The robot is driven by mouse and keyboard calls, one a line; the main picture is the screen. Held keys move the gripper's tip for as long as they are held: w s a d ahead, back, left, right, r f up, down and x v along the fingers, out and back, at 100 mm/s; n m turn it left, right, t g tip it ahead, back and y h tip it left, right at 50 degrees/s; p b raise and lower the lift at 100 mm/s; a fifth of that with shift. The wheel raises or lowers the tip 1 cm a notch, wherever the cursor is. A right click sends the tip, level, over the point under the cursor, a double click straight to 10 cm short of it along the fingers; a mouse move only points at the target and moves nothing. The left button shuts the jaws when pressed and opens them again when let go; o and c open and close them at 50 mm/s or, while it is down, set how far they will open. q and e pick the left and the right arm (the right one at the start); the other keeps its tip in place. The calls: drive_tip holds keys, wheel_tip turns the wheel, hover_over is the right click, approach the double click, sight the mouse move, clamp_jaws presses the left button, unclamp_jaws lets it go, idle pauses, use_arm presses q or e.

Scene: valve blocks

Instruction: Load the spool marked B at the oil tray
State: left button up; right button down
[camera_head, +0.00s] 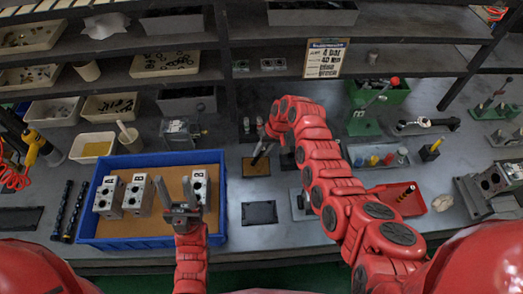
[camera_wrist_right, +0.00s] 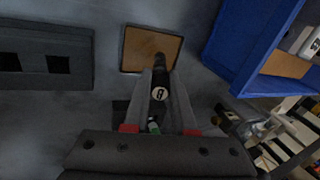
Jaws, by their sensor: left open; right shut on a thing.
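My right gripper (camera_head: 262,150) is shut on a dark spool (camera_wrist_right: 159,93), above the bench to the right of the blue tray. The blue tray (camera_head: 222,205) has a brown floor and holds several grey valve blocks, including a right one (camera_head: 199,187) and a middle one (camera_head: 138,193). My left gripper (camera_head: 181,212) is open at the tray's front, close to the right block.
A small tan pad (camera_head: 256,166) lies below the right gripper, with a dark plate (camera_head: 259,213) in front of it. A white bin with yellowish contents (camera_head: 93,148) stands behind the tray. A red tray (camera_head: 398,199) and a green stand (camera_head: 363,122) are at right.

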drive_tip(key=shift+f+b, duration=0.35)
drive_tip(key=shift+f, duration=0.1)
idle(1.6)
drive_tip(key=shift+r+p, duration=0.45)
drive_tip(key=shift+r, duration=0.7)
drive_tip(key=shift+r+p, duration=0.7)
drive_tip(key=shift+r, duration=1.65)
drive_tip(key=shift+s, duration=0.1)
